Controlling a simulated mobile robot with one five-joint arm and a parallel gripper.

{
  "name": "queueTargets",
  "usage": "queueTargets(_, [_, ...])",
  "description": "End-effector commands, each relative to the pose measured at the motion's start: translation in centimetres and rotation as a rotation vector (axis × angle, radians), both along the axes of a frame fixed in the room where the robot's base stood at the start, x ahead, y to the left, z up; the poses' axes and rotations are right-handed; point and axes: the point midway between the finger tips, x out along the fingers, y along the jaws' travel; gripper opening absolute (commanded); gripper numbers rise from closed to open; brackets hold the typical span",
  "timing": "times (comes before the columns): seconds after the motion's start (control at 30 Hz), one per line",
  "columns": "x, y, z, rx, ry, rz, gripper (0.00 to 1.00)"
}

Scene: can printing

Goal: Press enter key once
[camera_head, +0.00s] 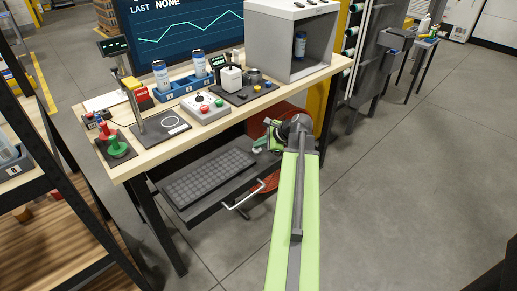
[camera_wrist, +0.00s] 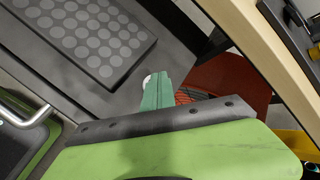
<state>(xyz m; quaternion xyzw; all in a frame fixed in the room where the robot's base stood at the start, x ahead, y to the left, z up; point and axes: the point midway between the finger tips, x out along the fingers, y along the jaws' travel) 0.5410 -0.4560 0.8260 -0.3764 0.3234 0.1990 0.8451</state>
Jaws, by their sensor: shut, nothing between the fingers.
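A dark keyboard (camera_head: 210,175) lies on a pulled-out tray (camera_head: 190,213) under the workbench. In the wrist view the keyboard (camera_wrist: 88,32) fills the upper left, with rows of round grey keys. I cannot make out which key is enter. My gripper (camera_head: 261,146) is shut and empty, just past the right end of the keyboard and apart from it. In the wrist view its green fingers (camera_wrist: 157,88) are together over the right part of the tray. A small white rounded thing (camera_wrist: 147,79) shows beside the fingers, partly hidden by them; I cannot tell what it is.
The wooden workbench top (camera_head: 150,155) overhangs the tray and carries a button box (camera_head: 203,106), a blue can rack (camera_head: 183,90) and a grey cabinet (camera_head: 265,38). A silver handle (camera_head: 244,197) sticks out from the tray front. Open floor lies at the right.

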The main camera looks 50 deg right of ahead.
Motion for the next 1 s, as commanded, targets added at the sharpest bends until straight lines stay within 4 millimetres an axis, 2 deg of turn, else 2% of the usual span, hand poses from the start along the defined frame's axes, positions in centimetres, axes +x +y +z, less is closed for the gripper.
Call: queueTargets(1.0, [0.0, 0.0, -1.1, 0.000, 0.001, 0.001, 0.00])
